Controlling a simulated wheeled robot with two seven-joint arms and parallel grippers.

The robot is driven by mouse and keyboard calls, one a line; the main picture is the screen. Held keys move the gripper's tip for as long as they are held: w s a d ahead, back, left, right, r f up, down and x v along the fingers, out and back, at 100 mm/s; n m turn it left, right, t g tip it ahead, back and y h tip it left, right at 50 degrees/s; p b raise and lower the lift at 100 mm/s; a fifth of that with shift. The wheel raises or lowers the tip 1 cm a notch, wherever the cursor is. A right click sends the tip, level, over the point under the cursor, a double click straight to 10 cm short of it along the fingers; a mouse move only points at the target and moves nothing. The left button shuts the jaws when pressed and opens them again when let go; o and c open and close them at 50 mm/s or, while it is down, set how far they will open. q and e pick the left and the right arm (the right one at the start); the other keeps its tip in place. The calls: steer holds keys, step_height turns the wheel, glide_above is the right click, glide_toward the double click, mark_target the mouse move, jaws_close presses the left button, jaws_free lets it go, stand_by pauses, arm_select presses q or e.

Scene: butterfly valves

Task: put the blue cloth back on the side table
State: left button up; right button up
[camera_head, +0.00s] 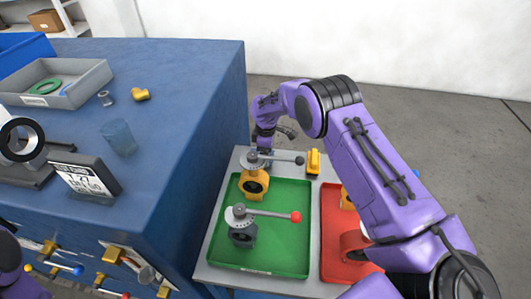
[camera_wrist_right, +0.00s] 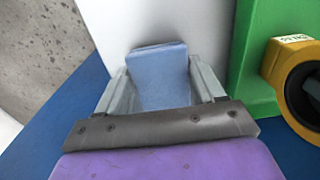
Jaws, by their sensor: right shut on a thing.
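My right gripper (camera_wrist_right: 160,88) is shut on the blue cloth (camera_wrist_right: 158,75), a small folded light-blue piece between its two grey fingers. In the head view my right arm reaches across to the far left edge of the side table (camera_head: 228,208), and the gripper (camera_head: 264,152) is partly hidden behind a valve there. The cloth cannot be made out in the head view. In the wrist view it is in front of the pale tabletop beside the green tray's wall (camera_wrist_right: 243,55); whether it touches the top I cannot tell. My left gripper is out of view.
On the side table, a green tray (camera_head: 285,225) holds a yellow-bodied valve (camera_head: 254,184) and a grey valve with a red-knobbed lever (camera_head: 243,230). A red tray (camera_head: 330,235) is partly behind my arm. A blue workbench (camera_head: 190,110) is on the left.

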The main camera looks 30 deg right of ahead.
steer(key=shift+f, duration=0.4)
steer(key=shift+s, duration=0.1)
steer(key=shift+f, duration=0.2)
steer(key=o, duration=1)
steer(key=shift+r, duration=0.5)
step_height(320, 180, up, 12)
steer(key=b, duration=0.3)
steer(key=shift+f, duration=0.25)
